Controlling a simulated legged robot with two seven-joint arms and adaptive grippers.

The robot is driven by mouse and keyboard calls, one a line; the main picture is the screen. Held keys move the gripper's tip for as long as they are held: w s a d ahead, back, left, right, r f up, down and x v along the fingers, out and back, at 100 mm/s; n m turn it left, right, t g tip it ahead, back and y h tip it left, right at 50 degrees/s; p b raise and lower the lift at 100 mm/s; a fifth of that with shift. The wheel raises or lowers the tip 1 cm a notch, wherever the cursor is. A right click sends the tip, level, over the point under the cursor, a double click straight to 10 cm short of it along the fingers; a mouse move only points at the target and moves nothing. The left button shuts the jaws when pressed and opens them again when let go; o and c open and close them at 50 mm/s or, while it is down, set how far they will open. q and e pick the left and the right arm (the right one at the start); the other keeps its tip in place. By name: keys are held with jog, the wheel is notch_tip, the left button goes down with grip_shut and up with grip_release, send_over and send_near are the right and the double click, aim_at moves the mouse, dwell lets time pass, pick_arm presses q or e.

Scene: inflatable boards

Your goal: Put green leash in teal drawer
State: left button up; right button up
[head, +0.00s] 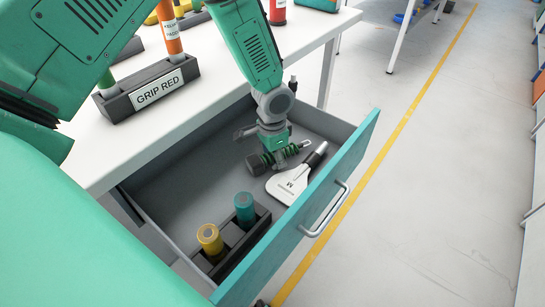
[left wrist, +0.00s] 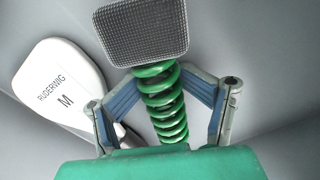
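The teal drawer (head: 284,254) is pulled open below the white table; its front has a grey handle. The green leash (head: 291,151) is a green coil with a dark cuff, and it is inside the drawer's outline. My left gripper (head: 272,150) reaches down into the drawer over the leash. In the left wrist view its fingers (left wrist: 164,78) close in on both sides of the green coil (left wrist: 160,103), near the grey textured cuff (left wrist: 143,32). I cannot tell whether the leash touches the drawer floor. My right gripper is not in view.
A white paddle-shaped piece (head: 291,184) lies in the drawer beside the leash. A dark holder with a yellow cylinder (head: 210,240) and a teal cylinder (head: 244,208) stands near the drawer's front. A "GRIP RED" rack (head: 150,88) is on the table (head: 210,105).

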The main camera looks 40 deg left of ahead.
pick_arm(q)
jog(key=shift+a, duration=0.25)
jog(key=shift+r, duration=0.3)
notch_tip(320, 180, up, 12)
jog(key=p, duration=0.3)
jog(key=shift+d+f+p, duration=0.15)
jog(key=shift+f+p, duration=0.1)
jog(key=shift+p, duration=0.05)
jog(key=shift+r, duration=0.55)
